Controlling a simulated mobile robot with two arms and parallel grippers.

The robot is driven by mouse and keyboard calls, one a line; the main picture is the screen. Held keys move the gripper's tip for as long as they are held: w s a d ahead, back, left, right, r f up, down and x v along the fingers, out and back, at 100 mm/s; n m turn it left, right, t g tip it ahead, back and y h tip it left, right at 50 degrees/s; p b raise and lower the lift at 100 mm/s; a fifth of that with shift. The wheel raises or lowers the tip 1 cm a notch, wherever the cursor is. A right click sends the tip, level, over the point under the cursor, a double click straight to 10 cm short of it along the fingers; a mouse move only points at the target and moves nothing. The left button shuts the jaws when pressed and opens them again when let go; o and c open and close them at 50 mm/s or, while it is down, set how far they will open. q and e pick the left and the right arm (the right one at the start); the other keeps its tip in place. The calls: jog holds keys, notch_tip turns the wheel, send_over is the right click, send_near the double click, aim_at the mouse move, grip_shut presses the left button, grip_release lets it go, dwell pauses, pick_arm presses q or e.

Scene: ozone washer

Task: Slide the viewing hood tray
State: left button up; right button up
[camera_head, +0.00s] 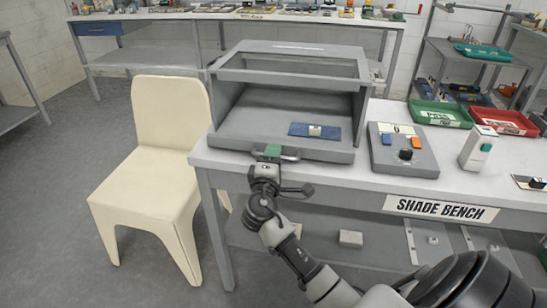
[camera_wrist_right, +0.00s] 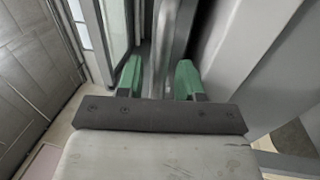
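The viewing hood (camera_head: 290,75) is a grey box with a glazed top and an open front, standing on the shade bench. Its grey tray (camera_head: 250,128) lies in the bottom, with a metal bar handle (camera_head: 291,156) on the front edge. My right gripper (camera_head: 270,152) is at the left part of this handle. In the right wrist view its green fingertips (camera_wrist_right: 159,80) stand apart on either side of the metal handle bar (camera_wrist_right: 163,50). A gap shows on the left side of the bar; contact on the right is unclear. My left gripper is not in view.
A blue plate with a small pale piece (camera_head: 315,131) lies on the tray. A grey control box (camera_head: 402,160) with buttons stands right of the hood. A cream chair (camera_head: 165,150) stands left of the bench. Green (camera_head: 440,114) and red (camera_head: 503,122) trays lie farther right.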

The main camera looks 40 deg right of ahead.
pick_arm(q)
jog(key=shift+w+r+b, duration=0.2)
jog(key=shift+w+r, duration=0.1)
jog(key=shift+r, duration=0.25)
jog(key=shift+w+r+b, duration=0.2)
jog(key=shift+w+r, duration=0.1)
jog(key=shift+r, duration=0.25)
pick_arm(e)
jog(key=v, duration=1.1)
jog(key=shift+d, duration=0.1)
jog(key=shift+c, duration=0.3)
